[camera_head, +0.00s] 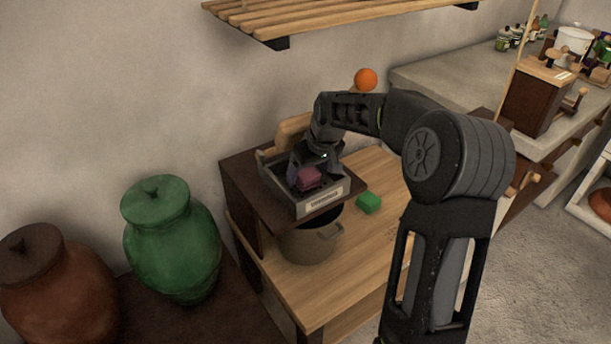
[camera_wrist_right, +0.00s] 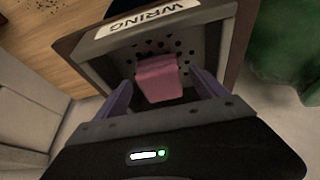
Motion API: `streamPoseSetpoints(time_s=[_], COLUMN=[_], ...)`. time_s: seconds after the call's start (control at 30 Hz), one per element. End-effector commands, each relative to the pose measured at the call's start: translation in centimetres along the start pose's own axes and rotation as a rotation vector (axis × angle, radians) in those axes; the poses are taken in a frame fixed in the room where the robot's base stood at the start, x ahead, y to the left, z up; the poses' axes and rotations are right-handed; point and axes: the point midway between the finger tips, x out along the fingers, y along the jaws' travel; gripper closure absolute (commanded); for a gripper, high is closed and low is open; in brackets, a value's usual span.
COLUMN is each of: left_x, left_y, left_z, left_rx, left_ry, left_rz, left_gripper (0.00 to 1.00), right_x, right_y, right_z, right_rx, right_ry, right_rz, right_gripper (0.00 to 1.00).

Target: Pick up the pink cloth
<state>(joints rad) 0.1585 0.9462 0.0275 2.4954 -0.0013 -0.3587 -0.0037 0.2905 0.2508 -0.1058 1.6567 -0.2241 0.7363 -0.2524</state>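The pink cloth (camera_head: 309,178) is a small folded block in a grey tray (camera_head: 300,209) with a label on its front. In the right wrist view the cloth (camera_wrist_right: 158,78) lies over the tray's perforated floor, and the label reads "WRING". My right gripper (camera_head: 306,168) points down into the tray from above. Its two fingers stand apart, one on each side of the cloth, with a visible gap at each side. It looks open and empty. My left gripper is not in view.
The tray stands on a dark raised shelf (camera_head: 236,183) above a pot (camera_head: 310,243). A green block (camera_head: 368,203) lies on the wooden table (camera_head: 330,290). Green (camera_head: 172,240) and brown (camera_head: 55,290) lidded jars stand at left. A slatted rack (camera_head: 330,15) hangs above.

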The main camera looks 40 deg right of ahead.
Motion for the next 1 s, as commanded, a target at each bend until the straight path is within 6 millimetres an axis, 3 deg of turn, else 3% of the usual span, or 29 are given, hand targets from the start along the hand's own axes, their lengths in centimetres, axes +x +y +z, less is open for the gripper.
streamPoseSetpoints(time_s=[0.8,1.0], left_x=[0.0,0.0], left_y=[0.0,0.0], left_z=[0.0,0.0], left_rx=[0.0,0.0], left_ry=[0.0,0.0], left_rz=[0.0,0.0], left_gripper=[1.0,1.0], right_x=[-0.01,-0.03], right_y=[0.01,0.01], right_z=[-0.01,-0.03], right_rx=[0.0,0.0], right_ry=[0.0,0.001], right_rz=[0.0,0.0], right_gripper=[0.85,0.86])
